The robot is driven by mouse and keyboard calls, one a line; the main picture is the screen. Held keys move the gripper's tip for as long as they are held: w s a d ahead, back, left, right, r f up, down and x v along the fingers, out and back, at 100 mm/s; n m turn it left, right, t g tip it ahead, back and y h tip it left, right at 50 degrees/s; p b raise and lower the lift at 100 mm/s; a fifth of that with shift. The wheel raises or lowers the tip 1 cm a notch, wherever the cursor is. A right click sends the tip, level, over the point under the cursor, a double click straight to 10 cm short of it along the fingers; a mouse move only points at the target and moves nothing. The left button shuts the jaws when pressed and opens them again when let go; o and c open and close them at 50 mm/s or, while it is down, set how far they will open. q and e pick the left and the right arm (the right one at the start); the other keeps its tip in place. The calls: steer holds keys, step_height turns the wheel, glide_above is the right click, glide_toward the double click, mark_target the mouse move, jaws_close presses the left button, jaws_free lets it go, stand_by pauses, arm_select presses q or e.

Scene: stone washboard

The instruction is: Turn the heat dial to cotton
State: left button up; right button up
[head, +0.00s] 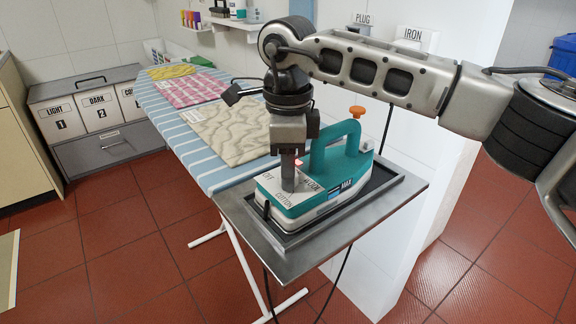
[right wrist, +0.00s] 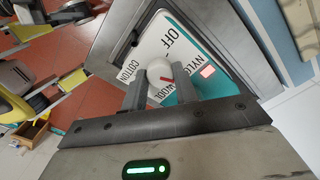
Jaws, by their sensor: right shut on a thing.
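The teal and white iron (head: 325,180) rests flat on a metal tray (head: 385,208) at the end of the ironing board. My right gripper (head: 289,182) points down over the light dial plate at its near left end and hides the dial there. In the right wrist view the round white heat dial (right wrist: 158,71) sits between the two fingers (right wrist: 160,84), which are shut on it. Its red mark points toward the WOOL label, away from COTTON (right wrist: 128,70). The OFF and NYLON labels also show. My left gripper is out of view.
The striped ironing board (head: 175,120) carries folded cloths, the nearest a beige one (head: 230,130). A laundry sorter (head: 90,115) stands at the left. A white wall block (head: 440,150) with PLUG and IRON signs rises behind the tray. A cord hangs below the tray.

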steer(key=m, duration=0.3)
steer(key=shift+m, duration=0.4)
steer(key=m, duration=0.3)
steer(key=shift+b, duration=0.3)
steer(key=m, duration=0.4)
steer(key=m+b, duration=0.1)
steer(key=m, duration=0.2)
steer(key=shift+m, duration=0.4)
steer(key=m+b, duration=0.1)
steer(key=m, duration=0.8)
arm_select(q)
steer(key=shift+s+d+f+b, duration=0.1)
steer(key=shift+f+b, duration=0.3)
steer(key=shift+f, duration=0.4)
arm_select(e)
steer(key=shift+m, duration=0.8)
